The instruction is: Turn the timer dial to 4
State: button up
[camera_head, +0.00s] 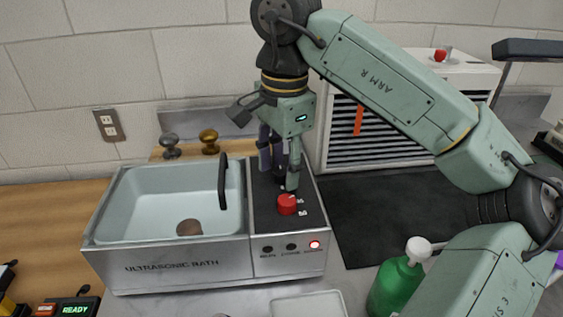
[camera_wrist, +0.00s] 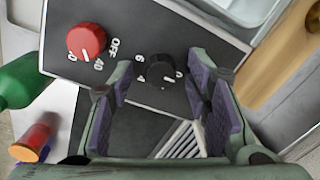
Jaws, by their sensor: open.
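The ultrasonic bath (camera_head: 170,268) stands on the counter with a dark control panel on its right side. In the wrist view a black dial (camera_wrist: 160,68), which seems to be the timer dial, has a 6 and a 4 to its left and a partly hidden mark to its right. Its white pointer line faces down and right, away from the 4. My gripper (camera_wrist: 162,64) is open, its purple-padded fingers on either side of the black dial; contact cannot be told. In the head view my gripper (camera_head: 280,178) hides that dial.
A red dial (camera_head: 287,204) marked OFF and 40 sits close by on the panel. A black lever (camera_head: 222,181) stands at the basin's edge. A green pump bottle (camera_head: 396,285) and a white tray (camera_head: 308,304) are in front. The dark mat (camera_head: 385,215) is clear.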

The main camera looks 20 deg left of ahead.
jog(key=shift+c, duration=0.4)
grip_shut()
